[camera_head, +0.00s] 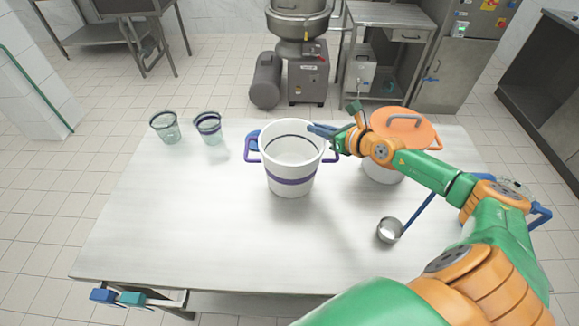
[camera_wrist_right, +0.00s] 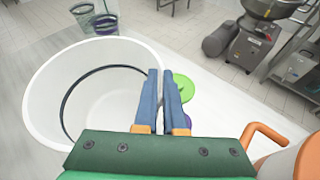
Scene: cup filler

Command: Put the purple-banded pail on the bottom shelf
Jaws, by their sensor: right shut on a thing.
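The purple-banded pail (camera_head: 290,182) is white with purple side handles and stands upright on the metal table (camera_head: 170,235). Its open top and a dark ring inside show in the wrist view (camera_wrist_right: 110,105). My right gripper (camera_head: 326,131) is at the right side of the pail's rim. In the wrist view its blue fingers (camera_wrist_right: 163,95) are closed on the pail's wall at the rim. The pail's base seems to rest on the table. A strip of a lower surface (camera_head: 245,304) shows under the table's front edge; most of it is hidden. My left gripper is not seen.
A white pot with an orange lid (camera_head: 400,128) stands right of the pail, partly behind my arm. A ladle (camera_head: 390,230) lies in front of it. Two glass cups (camera_head: 165,128) (camera_head: 208,127) stand at the back left. The table's front left is clear.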

